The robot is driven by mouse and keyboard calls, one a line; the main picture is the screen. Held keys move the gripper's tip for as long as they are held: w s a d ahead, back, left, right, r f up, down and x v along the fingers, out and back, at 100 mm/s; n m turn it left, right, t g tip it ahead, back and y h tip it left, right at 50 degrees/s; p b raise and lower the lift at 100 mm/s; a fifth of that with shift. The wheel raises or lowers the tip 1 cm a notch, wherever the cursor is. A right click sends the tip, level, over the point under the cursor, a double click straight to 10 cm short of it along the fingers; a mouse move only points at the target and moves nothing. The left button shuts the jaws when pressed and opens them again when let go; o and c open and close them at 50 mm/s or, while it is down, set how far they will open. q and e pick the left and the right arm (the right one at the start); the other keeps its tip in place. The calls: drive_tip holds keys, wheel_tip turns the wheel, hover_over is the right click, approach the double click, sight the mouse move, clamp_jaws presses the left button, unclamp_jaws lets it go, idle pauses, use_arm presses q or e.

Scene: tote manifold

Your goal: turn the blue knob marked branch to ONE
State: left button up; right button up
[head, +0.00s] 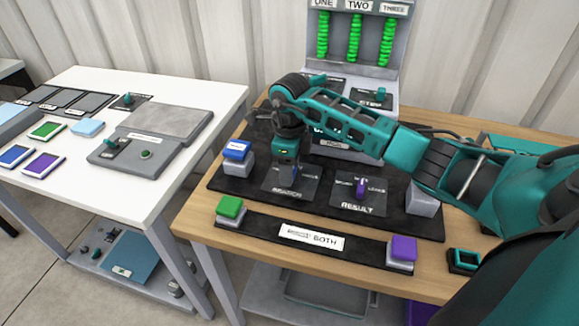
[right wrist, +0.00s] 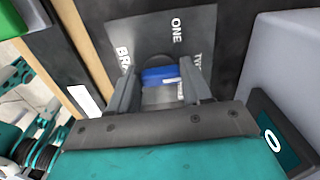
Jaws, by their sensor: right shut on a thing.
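The blue knob (right wrist: 158,75) shows between the fingers of my right gripper (right wrist: 163,95) in the right wrist view. My right gripper is shut on it from above. In the head view my right gripper (head: 286,178) stands over the dark branch plate (head: 306,188) and hides most of the knob. In the right wrist view the plate (right wrist: 150,32) bears the word ONE above the knob, a partly hidden TWO to its right and a cut-off word at its left. I cannot tell exactly which mark the knob points at. My left gripper is not in view.
A purple knob (head: 361,187) stands on the result plate to the right. A blue-topped block (head: 237,152) is close on the left. A green block (head: 230,207), a BOTH sign (head: 310,238) and a purple block (head: 403,248) line the front. Green columns (head: 355,40) stand behind.

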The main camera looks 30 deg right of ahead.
drive_tip(key=shift+n, duration=0.3)
drive_tip(key=n+b, duration=0.2)
drive_tip(key=n, duration=0.1)
drive_tip(key=shift+n, duration=0.4)
drive_tip(key=n+b, duration=0.2)
drive_tip(key=n, duration=0.3)
drive_tip(key=shift+s+b, duration=0.15)
drive_tip(key=shift+b, duration=0.25)
drive_tip(key=shift+a+n, duration=0.1)
drive_tip(key=shift+n, duration=0.5)
drive_tip(key=shift+s+n+b, duration=0.1)
drive_tip(key=shift+n+b, duration=0.3)
drive_tip(key=shift+n, duration=0.1)
drive_tip(key=o, duration=1.1)
drive_tip(key=shift+c, duration=0.2)
